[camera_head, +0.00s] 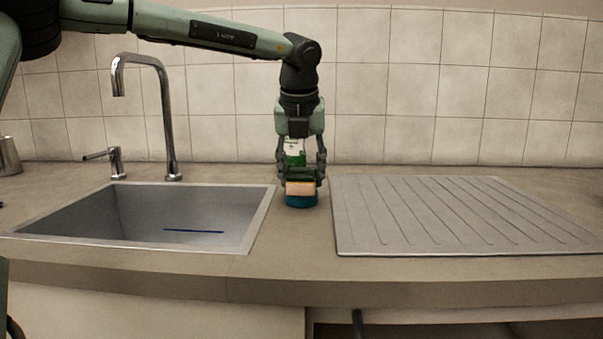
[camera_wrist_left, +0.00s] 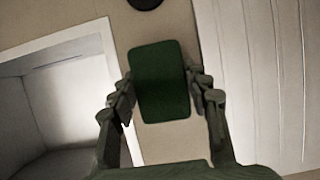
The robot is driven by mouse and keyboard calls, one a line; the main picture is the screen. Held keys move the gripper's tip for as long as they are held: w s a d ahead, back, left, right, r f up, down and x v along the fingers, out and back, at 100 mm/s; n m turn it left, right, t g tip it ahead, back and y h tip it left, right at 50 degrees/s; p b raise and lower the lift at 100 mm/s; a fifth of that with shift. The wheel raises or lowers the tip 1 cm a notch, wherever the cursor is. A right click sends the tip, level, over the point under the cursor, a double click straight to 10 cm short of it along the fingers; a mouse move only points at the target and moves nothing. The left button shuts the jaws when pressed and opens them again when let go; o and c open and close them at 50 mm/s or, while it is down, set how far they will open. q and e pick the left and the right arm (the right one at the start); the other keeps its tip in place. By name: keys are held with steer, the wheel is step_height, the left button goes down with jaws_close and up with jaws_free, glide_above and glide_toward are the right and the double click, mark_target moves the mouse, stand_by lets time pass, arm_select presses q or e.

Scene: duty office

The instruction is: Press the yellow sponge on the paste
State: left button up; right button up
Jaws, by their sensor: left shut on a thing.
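My left gripper (camera_head: 301,183) points straight down between the sink and the drainer and is shut on the sponge (camera_head: 300,189). The sponge shows a pale orange-yellow front face in the head view. In the left wrist view its dark green top (camera_wrist_left: 160,82) lies between the fingers. A low teal-blue round container (camera_head: 301,201) stands on the counter directly under the sponge. Sponge and container overlap in the picture; I cannot tell whether they touch. The paste itself is not visible. My right gripper is in neither view.
A green and white bottle (camera_head: 294,148) stands behind the gripper. The sink (camera_head: 262,217) with a thin blue stick (camera_head: 193,231) is at left, below a tall faucet (camera_head: 167,120). The ridged drainer (camera_head: 460,215) at right is empty. Counter in front is clear.

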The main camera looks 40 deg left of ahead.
mark_target(302, 172)
arm_select(q)
steer(key=shift+s+f, duration=0.1)
steer(key=shift+r+p, duration=2.15)
steer(key=shift+r, duration=1.45)
steer(key=shift+f, duration=0.1)
